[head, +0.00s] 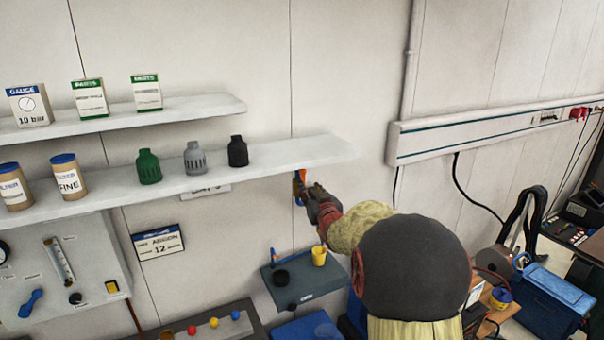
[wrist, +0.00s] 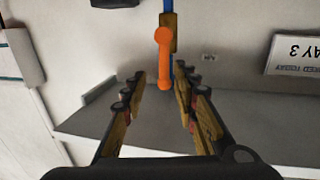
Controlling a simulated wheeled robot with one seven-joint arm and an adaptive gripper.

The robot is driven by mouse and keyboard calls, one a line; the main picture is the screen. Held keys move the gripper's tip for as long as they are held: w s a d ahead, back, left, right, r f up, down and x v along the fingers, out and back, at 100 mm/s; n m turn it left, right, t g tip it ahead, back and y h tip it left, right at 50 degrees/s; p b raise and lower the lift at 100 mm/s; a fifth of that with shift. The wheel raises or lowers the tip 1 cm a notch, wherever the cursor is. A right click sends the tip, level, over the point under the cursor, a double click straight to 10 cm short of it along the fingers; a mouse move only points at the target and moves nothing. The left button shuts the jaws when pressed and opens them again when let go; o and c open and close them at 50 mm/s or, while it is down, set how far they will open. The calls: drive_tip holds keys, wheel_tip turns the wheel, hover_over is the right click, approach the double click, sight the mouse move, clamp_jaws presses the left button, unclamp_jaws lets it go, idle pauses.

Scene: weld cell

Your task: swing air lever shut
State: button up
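The orange air lever (wrist: 163,62) is in the upper middle of the wrist view, roughly in line with a blue pipe (wrist: 168,6) and a brass-coloured valve body (wrist: 174,40). In the head view only a small orange part of the lever (head: 301,175) shows, just under the lower shelf's right end; my gripper hides most of the rest. My gripper (wrist: 160,75) is open, with one finger on each side of the lever's free end in the picture. Gaps show on both sides, and I see no contact. My gripper (head: 311,194) is at the wall in the head view.
The lower shelf (head: 290,155) is close above my gripper and carries several bottles. A small grey wall shelf (head: 325,280) with a yellow cup (head: 319,256) is below. A sign (wrist: 292,55) is at the wrist view's right. Bare wall lies right of the gripper.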

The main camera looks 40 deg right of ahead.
sight(303, 177)
drive_tip(key=shift+a+r+p+x, duration=0.1)
drive_tip(key=shift+r+p+x, duration=0.15)
drive_tip(key=shift+x, duration=1)
drive_tip(key=shift+a+r+p+x, duration=0.1)
drive_tip(key=shift+r+p+x, duration=0.15)
drive_tip(key=shift+x, duration=1.05)
drive_tip(key=shift+a+r+p+x, duration=0.15)
drive_tip(key=shift+p+x, duration=0.1)
drive_tip(key=shift+x, duration=1)
drive_tip(key=shift+w+d, duration=0.1)
drive_tip(key=shift+w, duration=0.05)
drive_tip(key=shift+c, duration=0.2)
clamp_jaws()
